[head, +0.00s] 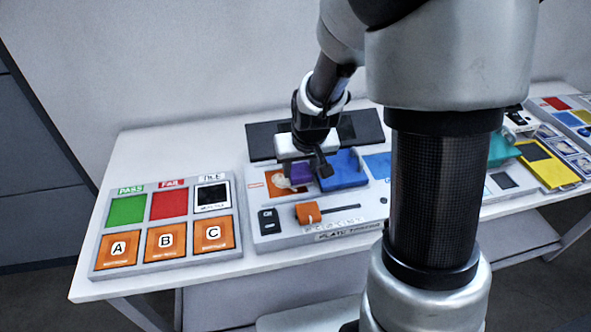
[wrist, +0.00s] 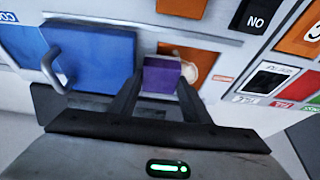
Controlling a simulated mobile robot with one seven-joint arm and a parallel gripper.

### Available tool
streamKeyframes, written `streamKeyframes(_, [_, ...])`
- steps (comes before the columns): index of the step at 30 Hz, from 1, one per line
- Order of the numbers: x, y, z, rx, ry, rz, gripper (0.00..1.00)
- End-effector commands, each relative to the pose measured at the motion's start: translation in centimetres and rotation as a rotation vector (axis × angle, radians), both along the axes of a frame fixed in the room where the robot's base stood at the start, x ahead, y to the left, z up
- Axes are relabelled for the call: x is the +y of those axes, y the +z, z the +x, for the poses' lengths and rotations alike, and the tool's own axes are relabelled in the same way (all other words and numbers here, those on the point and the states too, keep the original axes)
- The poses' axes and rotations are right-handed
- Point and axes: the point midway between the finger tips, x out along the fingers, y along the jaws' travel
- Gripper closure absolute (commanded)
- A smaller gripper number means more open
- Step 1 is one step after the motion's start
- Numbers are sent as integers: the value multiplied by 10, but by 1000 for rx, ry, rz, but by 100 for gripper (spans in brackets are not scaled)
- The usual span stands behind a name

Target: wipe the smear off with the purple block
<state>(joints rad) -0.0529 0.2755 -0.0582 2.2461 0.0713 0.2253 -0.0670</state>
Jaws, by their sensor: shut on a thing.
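The purple block (wrist: 161,76) is between the two fingers of my gripper (wrist: 160,92) in the wrist view, and the gripper is shut on it. In the head view the purple block (head: 300,173) shows just below my gripper (head: 305,168), partly hidden by it. The block is over or on an orange plate (wrist: 187,56) on the grey panel. A pale beige smear (wrist: 203,60) lies on this plate, beside the block; it also shows in the head view (head: 281,181). Whether the block touches the plate is unclear.
A blue lid with a handle (head: 343,170) is close beside the block. An orange slider knob (head: 307,212) and a black switch (head: 269,221) are in front. A board with green, red and lettered orange pads (head: 165,283) lies left. A dark panel (head: 262,143) stands behind.

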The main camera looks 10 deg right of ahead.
Motion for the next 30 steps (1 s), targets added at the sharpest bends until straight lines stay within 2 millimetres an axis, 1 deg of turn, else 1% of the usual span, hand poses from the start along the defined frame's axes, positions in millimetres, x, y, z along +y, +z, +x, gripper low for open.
streamKeyframes(5, [-1,-2,-2,6,-1,-1,89])
streamKeyframes(8, [-1,1,-2,7,-1,-1,89])
streamKeyframes(24, [0,55,-1,3,-1,-1,89])
streamKeyframes(27, [0,60,-1,2,-1,0,89])
streamKeyframes(30, [0,60,-1,2,-1,-1,89])
